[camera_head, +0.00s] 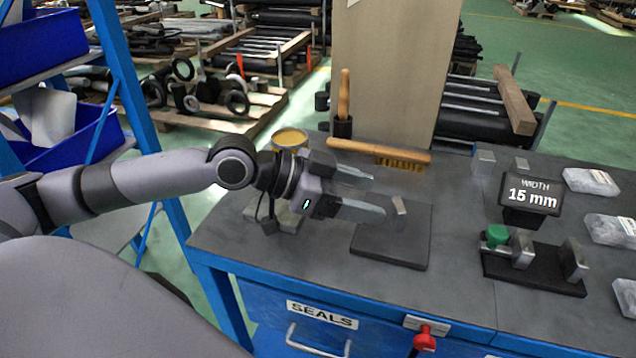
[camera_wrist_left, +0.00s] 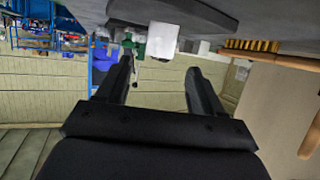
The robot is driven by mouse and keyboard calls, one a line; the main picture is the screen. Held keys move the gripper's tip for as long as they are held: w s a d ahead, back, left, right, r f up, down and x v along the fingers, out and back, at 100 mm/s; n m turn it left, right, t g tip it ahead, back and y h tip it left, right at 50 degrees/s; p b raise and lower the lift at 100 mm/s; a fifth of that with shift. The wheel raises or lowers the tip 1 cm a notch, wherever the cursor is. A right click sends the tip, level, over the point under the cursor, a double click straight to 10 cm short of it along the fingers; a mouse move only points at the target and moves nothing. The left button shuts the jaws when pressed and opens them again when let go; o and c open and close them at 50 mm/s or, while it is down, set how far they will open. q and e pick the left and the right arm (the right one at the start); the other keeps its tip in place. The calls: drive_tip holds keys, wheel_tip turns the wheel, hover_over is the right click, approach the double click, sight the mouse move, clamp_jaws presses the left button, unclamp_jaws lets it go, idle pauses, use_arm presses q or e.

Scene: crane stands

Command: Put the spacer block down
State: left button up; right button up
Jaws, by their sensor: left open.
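A small grey metal spacer block (camera_head: 400,205) stands, slightly tilted in the picture, at the far part of a dark square mat (camera_head: 398,245) on the bench. My left gripper (camera_head: 379,195) is open, with its fingertips just to the left of the block and apart from it. In the left wrist view the block (camera_wrist_left: 162,40) shows pale, beyond the fingertips and between their lines, against the bench surface, which appears at the top. Nothing is between the left fingers (camera_wrist_left: 160,75). My right gripper is not in view.
A wooden-handled brush (camera_head: 385,153) and a yellow-topped tin (camera_head: 290,139) lie behind the gripper. To the right are a "15 mm" display (camera_head: 530,194), a fixture with a green knob (camera_head: 497,235), small metal blocks (camera_head: 485,162) and clear packets (camera_head: 592,182). A tall board (camera_head: 390,75) rises behind.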

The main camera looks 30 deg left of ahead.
use_arm(q)
drive_tip(key=b+v, duration=0.1)
drive_tip(key=v, duration=0.4)
drive_tip(key=shift+f, duration=0.1)
drive_tip(key=b+v, duration=0.1)
drive_tip(key=v, duration=0.2)
drive_tip(key=shift+w+d, duration=0.1)
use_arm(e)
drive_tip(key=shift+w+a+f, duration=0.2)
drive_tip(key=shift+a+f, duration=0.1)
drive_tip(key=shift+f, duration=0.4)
